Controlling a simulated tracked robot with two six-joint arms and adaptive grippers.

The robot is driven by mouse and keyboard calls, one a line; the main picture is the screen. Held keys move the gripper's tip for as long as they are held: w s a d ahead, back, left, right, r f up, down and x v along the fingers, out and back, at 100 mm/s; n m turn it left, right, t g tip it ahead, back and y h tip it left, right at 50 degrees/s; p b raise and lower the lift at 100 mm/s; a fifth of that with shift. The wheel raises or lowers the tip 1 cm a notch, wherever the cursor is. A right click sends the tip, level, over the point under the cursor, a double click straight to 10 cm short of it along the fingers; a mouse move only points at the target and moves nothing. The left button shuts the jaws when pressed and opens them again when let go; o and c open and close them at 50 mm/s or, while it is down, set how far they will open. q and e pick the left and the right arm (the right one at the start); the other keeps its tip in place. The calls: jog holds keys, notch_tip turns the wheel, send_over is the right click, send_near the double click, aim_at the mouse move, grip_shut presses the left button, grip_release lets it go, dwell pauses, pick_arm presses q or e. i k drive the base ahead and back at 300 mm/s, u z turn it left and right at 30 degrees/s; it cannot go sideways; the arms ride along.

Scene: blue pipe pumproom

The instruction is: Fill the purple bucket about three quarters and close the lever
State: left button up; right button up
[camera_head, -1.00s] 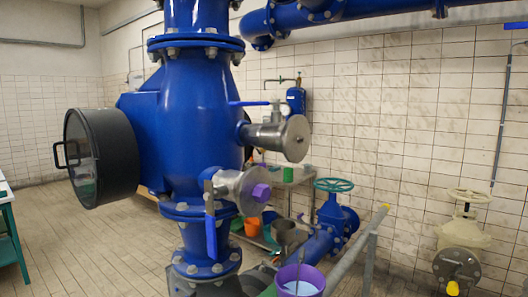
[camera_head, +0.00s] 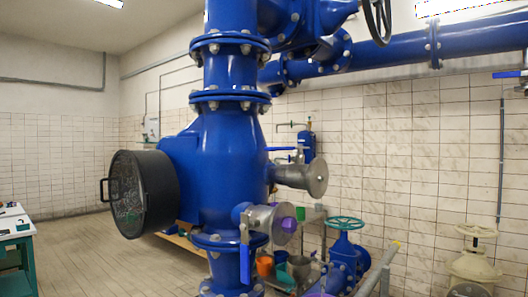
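A sliver of the purple bucket's rim (camera_head: 318,295) shows at the bottom edge, below the blue pump column; the rest of it and its contents are cut off. A blue lever (camera_head: 245,262) hangs straight down from the lower steel flanged outlet (camera_head: 268,222) on the column. Neither of my grippers is in view.
Orange (camera_head: 264,266) and grey (camera_head: 299,268) containers stand behind the column. A blue valve with a green handwheel (camera_head: 345,223) is to the right, beside a slanted grey rail (camera_head: 378,270). A table (camera_head: 14,232) is at far left. Left floor is clear.

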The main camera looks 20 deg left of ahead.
aim_at(280, 148)
jog(key=u, duration=1.3)
jog(key=k, duration=1.05)
jog(key=z, duration=1)
jog(key=i, duration=1.65)
jog(key=z, duration=0.05)
